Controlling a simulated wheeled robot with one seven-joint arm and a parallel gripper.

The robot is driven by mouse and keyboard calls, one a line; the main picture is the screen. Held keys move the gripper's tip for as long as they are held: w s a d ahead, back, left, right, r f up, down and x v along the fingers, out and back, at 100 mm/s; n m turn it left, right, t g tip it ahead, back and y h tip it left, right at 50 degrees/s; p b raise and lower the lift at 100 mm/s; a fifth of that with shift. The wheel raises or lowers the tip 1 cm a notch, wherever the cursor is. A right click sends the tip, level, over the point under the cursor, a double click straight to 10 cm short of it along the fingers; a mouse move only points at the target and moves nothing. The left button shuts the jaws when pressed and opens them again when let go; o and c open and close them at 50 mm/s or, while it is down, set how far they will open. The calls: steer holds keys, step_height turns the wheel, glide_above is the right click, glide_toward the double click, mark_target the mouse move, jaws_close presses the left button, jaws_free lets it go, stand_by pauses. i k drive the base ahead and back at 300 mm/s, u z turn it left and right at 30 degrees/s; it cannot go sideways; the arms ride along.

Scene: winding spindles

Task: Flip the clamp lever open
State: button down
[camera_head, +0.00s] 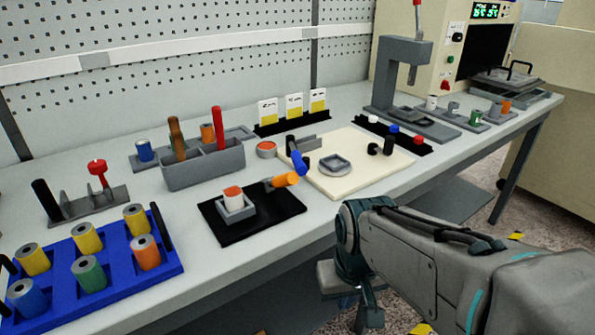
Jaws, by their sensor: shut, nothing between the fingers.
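An orange-handled lever (284,180) leans at the right side of a black mat (262,230), beside a grey square holder (236,210) with a white and orange-red piece in it. A blue-handled lever (299,162) on a grey and black bracket stands close behind it, at the left edge of a cream board. I cannot tell for certain which is the clamp lever. My gripper (370,317) is shut and empty, pointing down in front of the table's front edge, to the right of and apart from both levers. Its fingertips are small and dark here.
A blue tray (112,285) with several spools is at front left. A grey tool bin (203,165) stands behind the mat. The cream board (345,184) carries a grey square dish and black knobs. A grey press (398,75) stands further right. The table's front strip is bare.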

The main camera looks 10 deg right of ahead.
mark_target(270, 183)
steer(key=k, duration=0.4)
steer(key=u, duration=0.75)
